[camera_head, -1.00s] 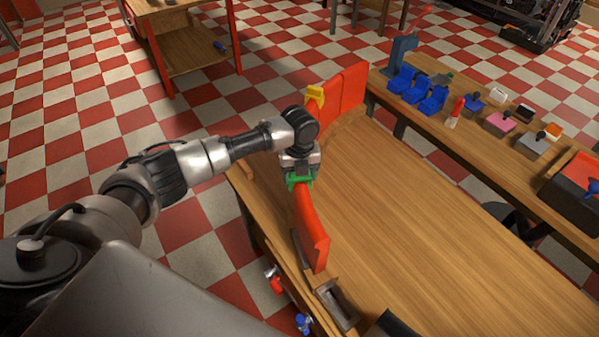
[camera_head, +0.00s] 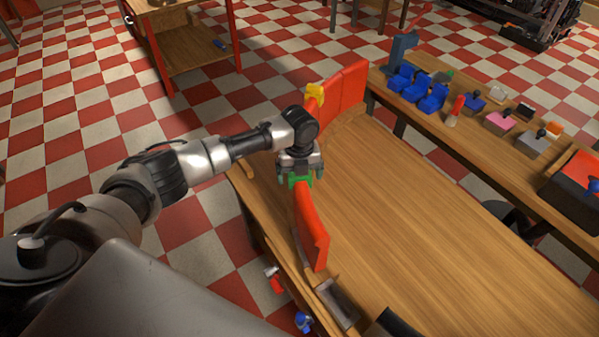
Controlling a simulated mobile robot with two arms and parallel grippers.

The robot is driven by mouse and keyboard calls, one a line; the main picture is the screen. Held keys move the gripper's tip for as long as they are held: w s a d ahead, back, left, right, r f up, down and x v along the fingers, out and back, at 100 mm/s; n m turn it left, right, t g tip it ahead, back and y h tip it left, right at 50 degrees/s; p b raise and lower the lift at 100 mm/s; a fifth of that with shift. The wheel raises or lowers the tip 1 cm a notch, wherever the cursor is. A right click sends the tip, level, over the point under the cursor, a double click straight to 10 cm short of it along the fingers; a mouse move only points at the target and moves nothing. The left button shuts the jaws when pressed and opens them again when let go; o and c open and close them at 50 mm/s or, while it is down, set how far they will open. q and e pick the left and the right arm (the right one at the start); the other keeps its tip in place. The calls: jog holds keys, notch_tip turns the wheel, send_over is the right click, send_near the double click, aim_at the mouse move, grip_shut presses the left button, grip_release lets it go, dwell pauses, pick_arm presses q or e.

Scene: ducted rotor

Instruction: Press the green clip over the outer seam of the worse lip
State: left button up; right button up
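The green clip (camera_head: 300,181) sits at the far top end of the near red curved lip piece (camera_head: 313,232), on the wooden table. My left gripper (camera_head: 300,174) is directly above the clip, with its fingers spread to either side of it. The fingers look apart from the clip, though the arm's wrist partly hides the contact. A second red curved piece (camera_head: 342,92) stands farther back, with a yellow clip (camera_head: 315,93) on its left end. Whether the green clip is fully seated cannot be told. My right gripper is not in view.
The wooden table (camera_head: 430,220) is clear to the right of the lips. A side bench holds blue parts (camera_head: 418,90), a red-topped item (camera_head: 455,108), several small blocks and a dark box (camera_head: 575,185). A wooden shelf unit (camera_head: 195,60) stands at the back left.

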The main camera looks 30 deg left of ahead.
pick_arm(q)
notch_tip(320, 180, up, 11)
jog(key=shift+f+b, duration=0.1)
jog(key=shift+b, duration=1)
